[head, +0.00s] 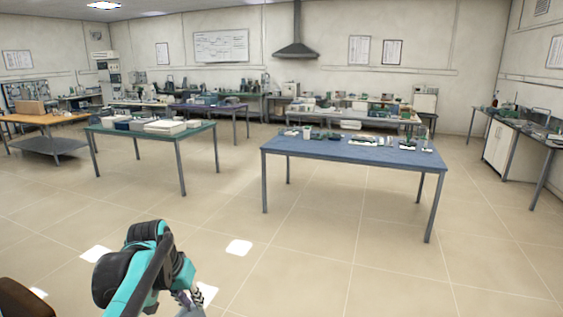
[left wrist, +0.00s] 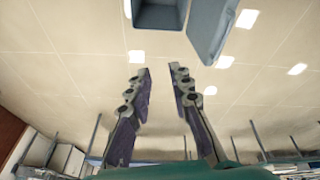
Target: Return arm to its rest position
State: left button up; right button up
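My left arm (head: 145,270), teal and black, comes in at the bottom left of the head view, over bare floor. My left gripper (head: 188,299) is partly cut off by the bottom edge there. In the left wrist view my left gripper (left wrist: 160,70) shows two dark fingers with a gap between their tips. It is open and empty, and only floor shows between the fingers. My right gripper is in neither view.
A blue table (head: 350,152) with small items stands ahead, right of centre. A green-topped table (head: 192,134) with boxes and an orange-topped bench (head: 40,119) stand to the left. A side bench (head: 530,129) is at right.

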pick_arm(q)
jog(key=s+d+f+t, duration=0.2)
jog(key=s+f, duration=0.2)
jog(key=s, duration=0.5)
jog(key=s+d+f+t+y, duration=0.1)
jog(key=s+d+f+t, duration=0.1)
jog(key=s+f, duration=0.3)
jog(key=s, duration=0.3)
jog(key=shift+s+n, duration=0.35)
jog(key=shift+n, duration=0.05)
jog(key=shift+d, duration=0.1)
